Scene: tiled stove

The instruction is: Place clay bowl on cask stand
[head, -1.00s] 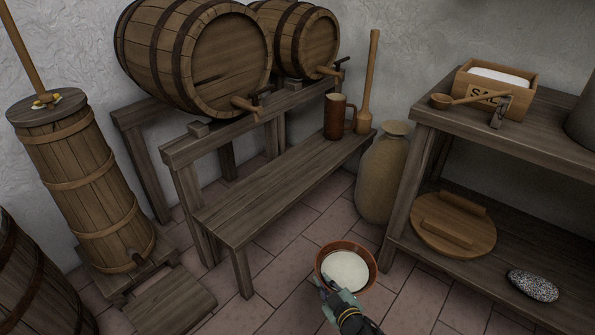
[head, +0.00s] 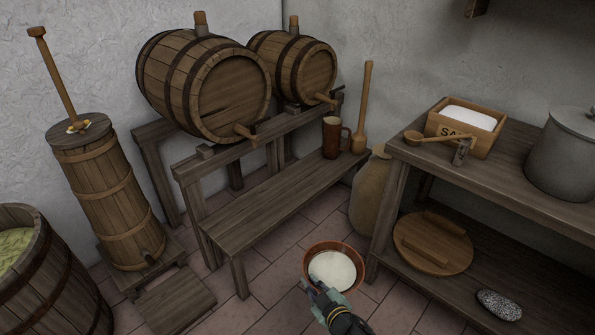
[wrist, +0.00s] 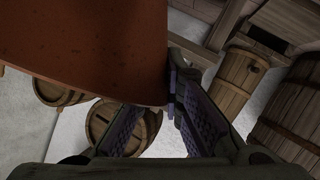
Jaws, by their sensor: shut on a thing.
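The clay bowl (head: 312,257) is reddish brown with a pale white filling and shows at the lower middle of the head view. My gripper (head: 318,289) is shut on its near rim and holds it roughly level. In the wrist view the bowl's orange-brown wall (wrist: 90,45) fills the upper left, and my gripper's fingers (wrist: 170,95) meet at its edge. The cask stand (head: 265,205) is a dark wooden frame with a low front shelf and two casks on its upper rails. The bowl is in front of the shelf's right part, apart from it.
A brown mug (head: 332,138) and a wooden mallet (head: 364,110) stand at the shelf's right end. The shelf's left and middle are bare. A clay jar (head: 370,195) and a table (head: 480,170) stand to the right. A churn (head: 105,195) and a barrel (head: 50,270) stand left.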

